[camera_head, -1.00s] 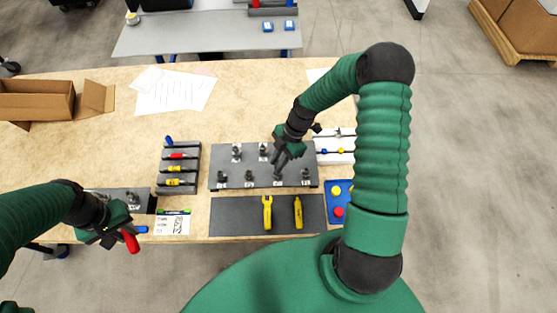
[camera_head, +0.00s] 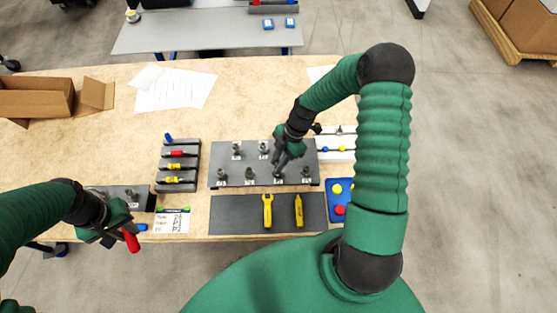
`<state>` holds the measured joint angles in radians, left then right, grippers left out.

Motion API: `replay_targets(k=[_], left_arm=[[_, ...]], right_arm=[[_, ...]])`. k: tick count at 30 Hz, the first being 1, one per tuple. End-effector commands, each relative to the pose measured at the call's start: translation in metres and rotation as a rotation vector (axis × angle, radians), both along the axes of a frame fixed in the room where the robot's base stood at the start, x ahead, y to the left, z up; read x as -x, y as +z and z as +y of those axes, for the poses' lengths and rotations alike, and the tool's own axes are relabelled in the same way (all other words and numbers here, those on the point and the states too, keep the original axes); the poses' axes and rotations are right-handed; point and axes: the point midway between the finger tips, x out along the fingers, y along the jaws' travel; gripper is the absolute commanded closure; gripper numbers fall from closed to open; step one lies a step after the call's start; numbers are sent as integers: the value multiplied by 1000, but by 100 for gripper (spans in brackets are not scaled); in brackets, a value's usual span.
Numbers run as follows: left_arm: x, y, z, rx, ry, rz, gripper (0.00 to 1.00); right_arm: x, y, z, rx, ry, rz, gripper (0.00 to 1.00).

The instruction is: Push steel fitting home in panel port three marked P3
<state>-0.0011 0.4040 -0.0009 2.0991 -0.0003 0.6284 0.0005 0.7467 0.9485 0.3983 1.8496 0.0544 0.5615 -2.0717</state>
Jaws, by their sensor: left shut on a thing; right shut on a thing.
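The dark grey panel (camera_head: 234,186) lies flat on the workbench with several small steel fittings standing in two rows. Their white port labels are too small to read, so I cannot tell which is P3. My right gripper (camera_head: 278,164) reaches down over the panel, right of centre, and is shut on a steel fitting that its fingers mostly hide. A front-row fitting (camera_head: 278,176) shows just below the fingers. My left gripper (camera_head: 117,231) is at the bench's front left edge, shut on a red-handled tool (camera_head: 131,241).
A dark mat (camera_head: 234,214) with two yellow tools lies in front. A blue tray (camera_head: 350,208) and a white rack (camera_head: 345,141) are to the right. A cardboard box (camera_head: 36,103) sits far left.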

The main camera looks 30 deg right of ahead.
Motion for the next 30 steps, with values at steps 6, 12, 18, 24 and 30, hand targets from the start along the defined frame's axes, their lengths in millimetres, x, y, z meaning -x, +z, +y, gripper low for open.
replay_targets(k=[6,12,18,24,30], left_arm=[[0,-1,0,0,0,0,100],[0,-1,0,0,0,0,100],[0,-2,0,0,0,0,100],[0,-8,0,0,0,0,100],[0,-14,0,0,0,-1,100]], right_arm=[[0,-2,0,0,0,-1,65],[0,-2,0,0,0,0,55],[0,0,-1,0,0,-1,55],[-1,30,-16,3,-3,-4,55],[-1,78,-36,3,-2,-3,55]])
